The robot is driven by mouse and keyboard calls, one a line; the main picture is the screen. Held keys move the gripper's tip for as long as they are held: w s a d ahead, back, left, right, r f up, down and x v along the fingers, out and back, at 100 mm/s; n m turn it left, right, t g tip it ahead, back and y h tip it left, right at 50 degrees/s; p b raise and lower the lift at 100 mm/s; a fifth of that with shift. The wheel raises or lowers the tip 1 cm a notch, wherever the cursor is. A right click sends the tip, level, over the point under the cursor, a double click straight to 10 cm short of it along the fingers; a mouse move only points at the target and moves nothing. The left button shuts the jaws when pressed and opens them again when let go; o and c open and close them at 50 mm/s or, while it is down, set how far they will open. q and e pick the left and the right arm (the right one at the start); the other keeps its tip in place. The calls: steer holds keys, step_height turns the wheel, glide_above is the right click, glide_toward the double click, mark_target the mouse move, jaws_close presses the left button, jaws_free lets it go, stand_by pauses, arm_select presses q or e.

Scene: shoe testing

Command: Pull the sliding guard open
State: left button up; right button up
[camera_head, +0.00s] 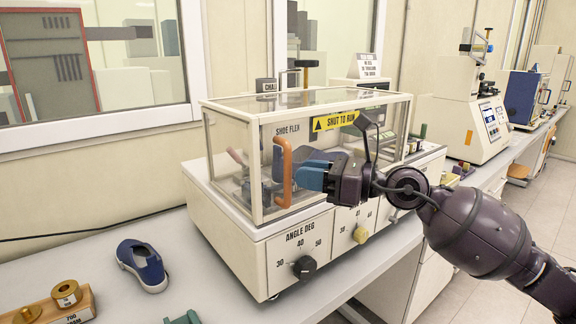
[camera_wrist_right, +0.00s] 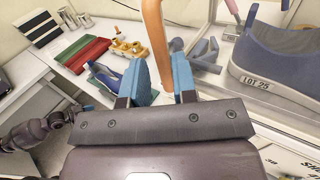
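The sliding guard (camera_head: 247,150) is a clear box with a cream frame on the shoe flex machine, and its panels look closed. Its upright orange handle (camera_head: 284,172) is on the front; it also shows in the wrist view (camera_wrist_right: 155,40). My right gripper (camera_head: 308,177) is at the handle. In the wrist view its blue fingers (camera_wrist_right: 160,82) stand apart on either side of the handle, with a gap on the left. A grey-blue shoe labelled LOT 25 (camera_wrist_right: 275,60) shows behind the clear panel. My left gripper (camera_wrist_right: 82,113) is small at the wrist view's left; its opening is unclear.
A yellow SHUT TO RUN label (camera_head: 347,118) is on the guard. A blue shoe (camera_head: 143,264) and a wooden block with brass weights (camera_head: 62,303) lie on the bench at left.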

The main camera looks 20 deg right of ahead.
mark_target(288, 199)
steer(key=shift+p+x, duration=0.4)
steer(key=shift+x, duration=1.8)
jaws_close()
